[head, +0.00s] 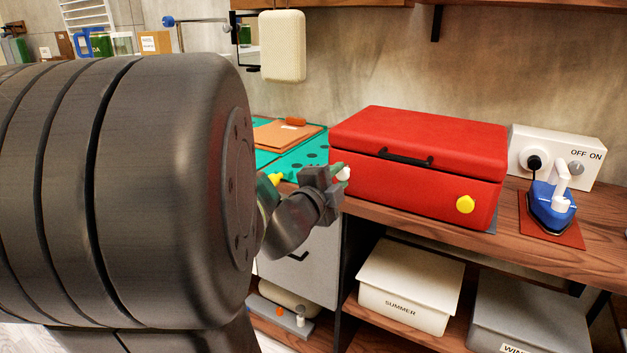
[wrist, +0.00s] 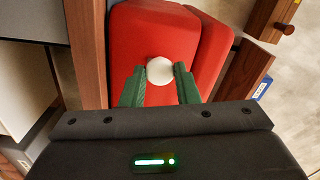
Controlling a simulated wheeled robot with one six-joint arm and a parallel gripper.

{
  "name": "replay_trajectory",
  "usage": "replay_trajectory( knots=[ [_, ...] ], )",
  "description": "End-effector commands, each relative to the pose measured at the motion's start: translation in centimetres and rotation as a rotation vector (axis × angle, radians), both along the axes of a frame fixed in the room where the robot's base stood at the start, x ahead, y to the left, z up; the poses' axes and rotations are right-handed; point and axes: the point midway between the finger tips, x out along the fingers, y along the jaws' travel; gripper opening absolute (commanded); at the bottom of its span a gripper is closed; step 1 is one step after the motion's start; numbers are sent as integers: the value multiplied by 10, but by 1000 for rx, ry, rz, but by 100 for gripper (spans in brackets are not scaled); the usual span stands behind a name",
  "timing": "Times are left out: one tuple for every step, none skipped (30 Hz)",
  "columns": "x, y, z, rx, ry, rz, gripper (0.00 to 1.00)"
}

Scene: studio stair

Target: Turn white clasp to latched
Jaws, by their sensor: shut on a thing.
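A red case (head: 420,165) with a black handle stands on the wooden bench. The white clasp (head: 343,174) is a round knob at the left end of the case. My gripper (head: 337,172) is at that end, with its fingers at the clasp. In the wrist view the white clasp (wrist: 160,71) lies between the green fingertips of my gripper (wrist: 160,84), which are shut on it. The red case (wrist: 140,35) fills the view behind it. A yellow clasp (head: 465,204) sits on the front of the case, near its right end.
A blue iron (head: 552,205) stands right of the case, before a white OFF/ON box (head: 557,152). A green mat (head: 305,158) with an orange folder (head: 283,133) lies to the left. Lidded bins (head: 410,283) are on the shelf below.

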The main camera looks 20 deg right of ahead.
Motion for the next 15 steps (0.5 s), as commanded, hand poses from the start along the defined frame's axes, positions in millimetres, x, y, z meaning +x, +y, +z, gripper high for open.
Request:
replay_trajectory(
  knots=[
    [0, 0, -1, 4, -3, 0, 5],
    [0, 0, -1, 6, -4, -1, 5],
    [0, 0, -1, 7, -6, -1, 5],
    [0, 0, -1, 8, -6, -1, 5],
    [0, 0, -1, 8, -6, -1, 5],
    [0, 0, -1, 8, -6, -1, 5],
    [0, 0, -1, 8, -6, -1, 5],
    [0, 0, -1, 8, -6, -1, 5],
    [0, 0, -1, 8, -6, -1, 5],
    [0, 0, -1, 8, -6, -1, 5],
    [0, 0, -1, 8, -6, -1, 5],
    [0, 0, -1, 8, -6, -1, 5],
    [0, 0, -1, 8, -6, -1, 5],
    [0, 0, -1, 8, -6, -1, 32],
    [0, 0, -1, 7, -6, -1, 40]
  ],
)
